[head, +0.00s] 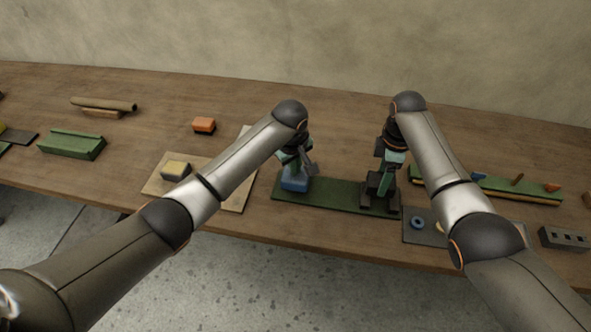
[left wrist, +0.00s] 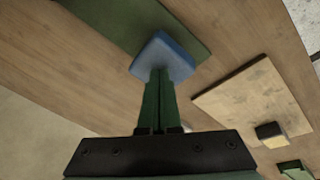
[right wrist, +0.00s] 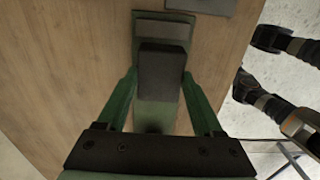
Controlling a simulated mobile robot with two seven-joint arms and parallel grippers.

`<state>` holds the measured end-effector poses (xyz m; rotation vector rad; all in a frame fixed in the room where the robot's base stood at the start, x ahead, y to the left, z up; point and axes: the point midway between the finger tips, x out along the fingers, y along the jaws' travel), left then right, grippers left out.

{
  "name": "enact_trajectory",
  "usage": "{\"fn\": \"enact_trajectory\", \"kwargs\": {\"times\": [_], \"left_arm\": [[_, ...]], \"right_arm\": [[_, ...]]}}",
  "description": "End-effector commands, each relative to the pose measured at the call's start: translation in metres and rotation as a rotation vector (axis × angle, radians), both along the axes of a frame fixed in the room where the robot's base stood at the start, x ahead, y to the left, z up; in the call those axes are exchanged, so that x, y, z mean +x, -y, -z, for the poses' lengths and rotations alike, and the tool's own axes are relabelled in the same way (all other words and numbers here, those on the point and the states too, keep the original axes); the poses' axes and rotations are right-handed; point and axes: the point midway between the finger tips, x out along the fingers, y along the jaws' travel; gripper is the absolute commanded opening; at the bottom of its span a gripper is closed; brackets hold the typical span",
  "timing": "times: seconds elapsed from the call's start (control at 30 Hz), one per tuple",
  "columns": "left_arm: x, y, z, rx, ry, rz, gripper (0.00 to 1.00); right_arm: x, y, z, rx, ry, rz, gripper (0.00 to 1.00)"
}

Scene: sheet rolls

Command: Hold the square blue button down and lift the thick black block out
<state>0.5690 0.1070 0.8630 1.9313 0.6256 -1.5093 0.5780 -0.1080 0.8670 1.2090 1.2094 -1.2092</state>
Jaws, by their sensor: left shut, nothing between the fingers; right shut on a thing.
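The square blue button (head: 294,185) is at the left end of a long green base (head: 335,196). My left gripper (head: 297,172) is shut and empty, with its fingertips on top of the button; the left wrist view also shows the blue button (left wrist: 163,56) under the closed fingers (left wrist: 158,72). My right gripper (head: 381,182) is shut on the thick black block (right wrist: 161,72) at the right end of the base. The fingers (right wrist: 161,78) hold it from both sides. I cannot tell how far the block is above its dark seat (right wrist: 162,30).
A pale board (head: 232,190) with a yellow-topped block (head: 176,170) lies left of the base. A grey plate (head: 414,233) with a blue ring (head: 417,222) lies to the right. A long green rack (head: 520,192) and a grey holed block (head: 564,238) are farther right.

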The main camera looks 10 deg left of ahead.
Motion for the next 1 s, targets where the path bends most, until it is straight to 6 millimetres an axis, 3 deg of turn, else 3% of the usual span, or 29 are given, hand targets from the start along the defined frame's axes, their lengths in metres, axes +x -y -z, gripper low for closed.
{"fn": "enact_trajectory", "kwargs": {"times": [0.8, 1.0], "left_arm": [[0.002, 0.000, -0.052, -0.001, 0.007, 0.000, 0.00], [0.002, 0.000, -0.057, -0.001, 0.006, 0.000, 0.00]], "right_arm": [[0.000, 0.000, 0.000, 0.000, 0.001, 0.000, 0.04], [0.000, 0.000, -0.001, 0.000, 0.001, 0.000, 0.04]]}}
